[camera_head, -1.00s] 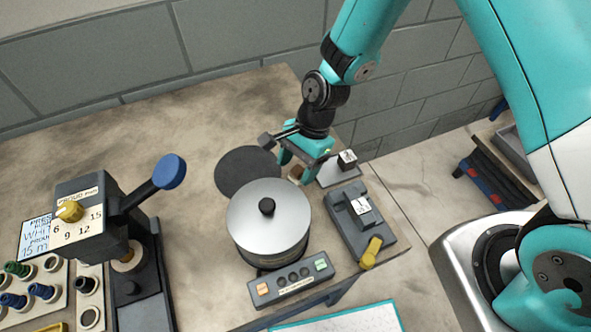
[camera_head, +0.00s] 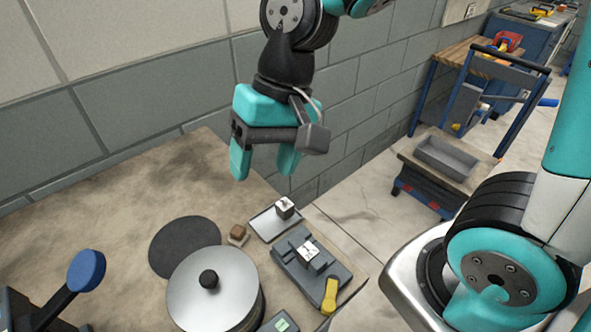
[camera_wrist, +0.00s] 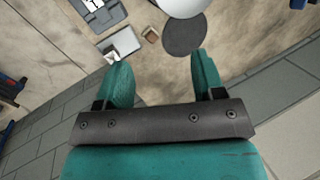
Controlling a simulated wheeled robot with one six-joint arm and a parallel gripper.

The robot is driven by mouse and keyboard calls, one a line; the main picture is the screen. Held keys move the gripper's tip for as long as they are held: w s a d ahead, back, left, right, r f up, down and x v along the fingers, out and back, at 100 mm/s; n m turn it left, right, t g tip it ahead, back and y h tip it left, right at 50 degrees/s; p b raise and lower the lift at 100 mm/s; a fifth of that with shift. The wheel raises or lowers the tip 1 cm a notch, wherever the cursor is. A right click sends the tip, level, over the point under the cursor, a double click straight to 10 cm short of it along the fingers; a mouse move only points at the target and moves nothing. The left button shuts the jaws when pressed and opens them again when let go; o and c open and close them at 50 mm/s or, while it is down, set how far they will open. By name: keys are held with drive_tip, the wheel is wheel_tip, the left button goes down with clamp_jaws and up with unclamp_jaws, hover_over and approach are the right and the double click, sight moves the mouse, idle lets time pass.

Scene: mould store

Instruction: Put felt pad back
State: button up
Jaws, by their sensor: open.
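I cannot tell for certain which thing is the felt pad. A dark, flat round disc (camera_head: 185,246) lies on the worktable, beside a silver lidded pot (camera_head: 213,290). A small brown block (camera_head: 238,233) sits on a pale base near the disc's right edge; both also show in the wrist view, the disc (camera_wrist: 184,34) and the block (camera_wrist: 151,34). My gripper (camera_head: 264,172) is open and empty, raised well above the table, towards its back edge. Its spread fingers (camera_wrist: 160,68) touch nothing.
Right of the block are a small tray (camera_head: 269,226) with a white-faced cube (camera_head: 284,207) and a grey fixture (camera_head: 306,262) with a yellow handle. A blue-knobbed lever (camera_head: 86,270) stands at left. A block wall rises behind. The table's back left is bare.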

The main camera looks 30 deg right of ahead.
drive_tip(key=s+d+r+n+t, duration=0.1)
drive_tip(key=s+r+n, duration=0.2)
drive_tip(key=s+n, duration=0.4)
drive_tip(key=shift+s+d, duration=0.2)
drive_tip(key=shift+d, duration=0.1)
drive_tip(key=shift+r, duration=0.1)
idle(0.6)
